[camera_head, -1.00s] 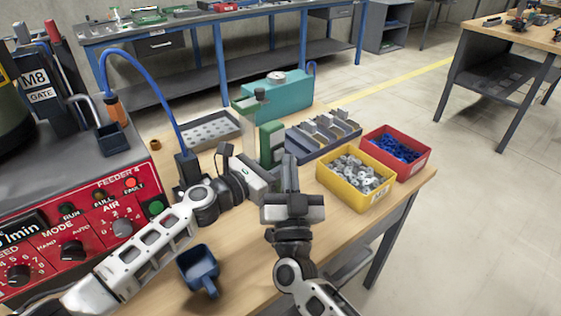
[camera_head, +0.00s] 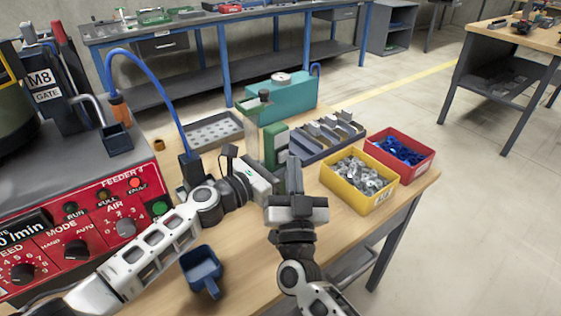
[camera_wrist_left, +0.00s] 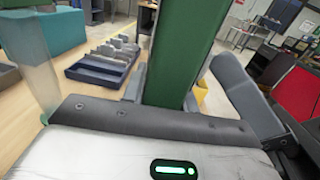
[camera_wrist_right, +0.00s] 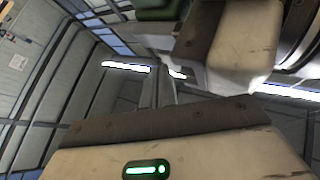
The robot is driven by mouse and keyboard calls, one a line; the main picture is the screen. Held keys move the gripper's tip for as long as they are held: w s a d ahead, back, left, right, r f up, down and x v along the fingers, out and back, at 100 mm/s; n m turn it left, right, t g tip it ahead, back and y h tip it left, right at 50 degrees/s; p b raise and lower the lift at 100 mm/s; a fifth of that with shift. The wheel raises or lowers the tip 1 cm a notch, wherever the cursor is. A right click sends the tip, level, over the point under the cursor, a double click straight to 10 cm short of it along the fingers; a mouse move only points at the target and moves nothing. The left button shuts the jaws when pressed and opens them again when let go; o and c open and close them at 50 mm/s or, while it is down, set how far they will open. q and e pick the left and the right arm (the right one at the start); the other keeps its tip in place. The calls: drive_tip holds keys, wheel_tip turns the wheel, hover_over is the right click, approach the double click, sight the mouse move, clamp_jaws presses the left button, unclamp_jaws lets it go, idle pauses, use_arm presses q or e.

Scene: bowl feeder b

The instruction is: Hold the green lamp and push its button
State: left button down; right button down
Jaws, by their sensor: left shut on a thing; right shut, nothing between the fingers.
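The green lamp (camera_head: 276,143) stands upright in the head view, with a pale translucent part and a dark knob at its upper left. My left gripper (camera_head: 272,176) is shut on the lamp, and its green body (camera_wrist_left: 184,50) shows between the fingers in the left wrist view. My right gripper (camera_head: 294,174) is shut and empty, fingers pointing up, just right of and in front of the lamp. A green piece (camera_wrist_right: 165,12) shows at the top of the right wrist view. I cannot make out the button, or whether the right fingers touch the lamp.
A yellow bin (camera_head: 373,204) of metal parts and a red bin (camera_head: 424,163) of blue parts stand at right. A dark slotted rack (camera_head: 310,158) and teal box (camera_head: 300,100) are behind. A blue cup (camera_head: 201,268) stands in front, and the red feeder panel (camera_head: 100,215) is at left.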

drive_tip(key=shift+s+d, duration=0.5)
drive_tip(key=s+d, duration=0.3)
drive_tip(key=s, duration=0.1)
drive_tip(key=shift+s+d, duration=0.4)
idle(2.2)
drive_tip(key=m, duration=0.6)
drive_tip(key=s+d+m, duration=0.1)
drive_tip(key=m, duration=0.6)
drive_tip(key=s+m, duration=0.1)
drive_tip(key=m, duration=0.5)
drive_tip(key=shift+s+d+r+m+g+h, duration=0.15)
drive_tip(key=shift+s+d+m+g+h, duration=0.15)
drive_tip(key=shift+d+h, duration=0.1)
drive_tip(key=shift+w+a, duration=0.1)
drive_tip(key=shift+a, duration=0.05)
